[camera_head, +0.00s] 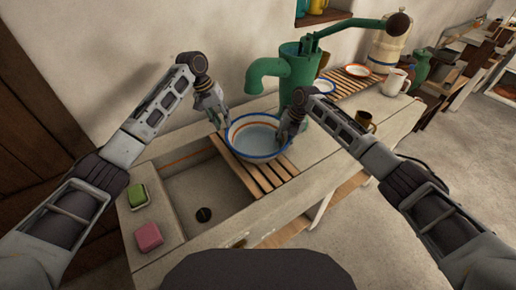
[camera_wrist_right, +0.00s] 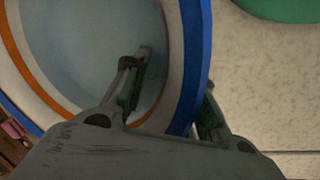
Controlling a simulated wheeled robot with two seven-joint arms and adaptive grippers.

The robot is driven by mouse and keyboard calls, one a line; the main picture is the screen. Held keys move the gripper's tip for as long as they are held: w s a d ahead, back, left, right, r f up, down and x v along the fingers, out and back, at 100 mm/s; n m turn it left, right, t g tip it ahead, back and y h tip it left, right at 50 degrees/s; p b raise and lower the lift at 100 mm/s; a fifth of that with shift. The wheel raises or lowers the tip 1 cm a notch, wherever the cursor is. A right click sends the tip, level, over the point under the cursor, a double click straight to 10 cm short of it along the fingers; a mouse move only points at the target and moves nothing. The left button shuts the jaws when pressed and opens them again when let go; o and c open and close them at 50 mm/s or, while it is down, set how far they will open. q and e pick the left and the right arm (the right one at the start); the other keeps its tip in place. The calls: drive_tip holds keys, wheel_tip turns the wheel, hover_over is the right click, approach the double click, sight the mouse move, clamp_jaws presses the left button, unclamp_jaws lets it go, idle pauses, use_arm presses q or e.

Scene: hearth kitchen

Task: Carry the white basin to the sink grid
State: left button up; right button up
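The white basin (camera_head: 258,139) has a blue rim and an orange band. It is upright over the far end of the slatted wooden sink grid (camera_head: 262,178); whether its base touches the slats is hard to tell. My left gripper (camera_head: 219,118) is at the basin's left rim, too small to show its finger gap. My right gripper (camera_head: 290,132) is at the right rim. In the right wrist view, its fingers (camera_wrist_right: 175,85) are apart on either side of the basin's rim (camera_wrist_right: 190,60), one inside, one outside. A gap shows between the inner finger and the rim.
A green pump (camera_head: 295,75) stands behind the basin. The open sink (camera_head: 190,190) is left of the grid. Green soap (camera_head: 138,195) and a pink block (camera_head: 149,236) lie on the left ledge. A brown mug (camera_head: 364,120), white pitcher (camera_head: 394,82) and plates (camera_head: 357,70) are to the right.

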drive_tip(key=shift+r, duration=0.15)
drive_tip(key=v, duration=1.1)
drive_tip(key=shift+r, duration=0.35)
drive_tip(key=shift+d+f, duration=0.1)
drive_tip(key=shift+d, duration=0.05)
idle(0.4)
